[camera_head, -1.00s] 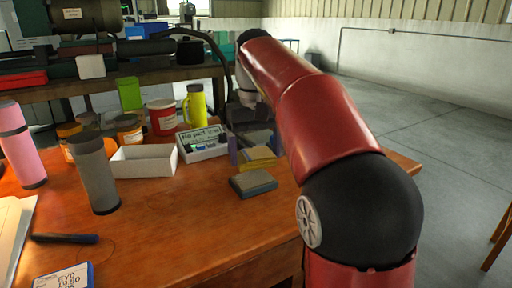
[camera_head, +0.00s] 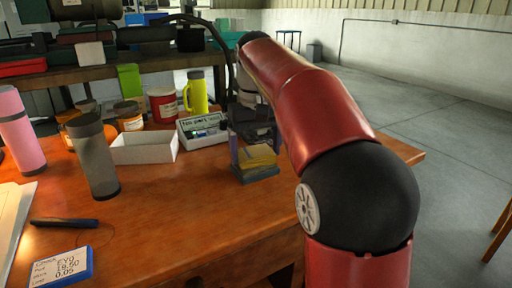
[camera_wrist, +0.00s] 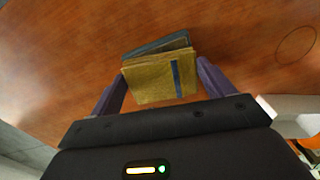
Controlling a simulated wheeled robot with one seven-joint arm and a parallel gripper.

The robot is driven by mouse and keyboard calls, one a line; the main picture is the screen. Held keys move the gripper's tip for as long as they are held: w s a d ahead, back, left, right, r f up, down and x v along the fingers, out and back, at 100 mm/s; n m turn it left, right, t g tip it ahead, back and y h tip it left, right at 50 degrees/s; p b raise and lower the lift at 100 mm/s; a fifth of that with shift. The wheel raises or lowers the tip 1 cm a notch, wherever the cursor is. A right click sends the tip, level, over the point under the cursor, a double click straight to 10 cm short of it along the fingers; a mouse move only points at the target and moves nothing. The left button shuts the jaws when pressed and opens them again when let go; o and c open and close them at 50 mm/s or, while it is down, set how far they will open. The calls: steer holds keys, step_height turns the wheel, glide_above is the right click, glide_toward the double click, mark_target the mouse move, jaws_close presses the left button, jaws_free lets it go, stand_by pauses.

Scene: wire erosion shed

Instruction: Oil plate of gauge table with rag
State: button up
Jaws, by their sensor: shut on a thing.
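The yellow folded rag (camera_wrist: 150,83), with a dark blue stripe, sits between the two purple fingers of my gripper (camera_wrist: 162,70), which is shut on it. In the head view the rag (camera_head: 257,157) is over the grey-blue plate (camera_head: 262,175) on the wooden table (camera_head: 200,225) and covers most of its top. The plate's edge also shows beyond the rag in the wrist view (camera_wrist: 160,47). I cannot tell whether the rag touches the plate.
A box with printed lettering (camera_head: 203,131) and an empty white tray (camera_head: 144,147) stand left of the plate. A grey flask (camera_head: 97,160), a pink flask (camera_head: 20,135) and a yellow flask (camera_head: 196,93) stand farther left and back. The table's front middle is clear.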

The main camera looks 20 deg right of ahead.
mark_target(256, 153)
steer(key=shift+f, duration=0.65)
stand_by(1.9)
step_height(256, 153, up, 3)
steer(key=p, duration=0.3)
steer(key=shift+r, duration=2.1)
steer(key=shift+s, duration=0.1)
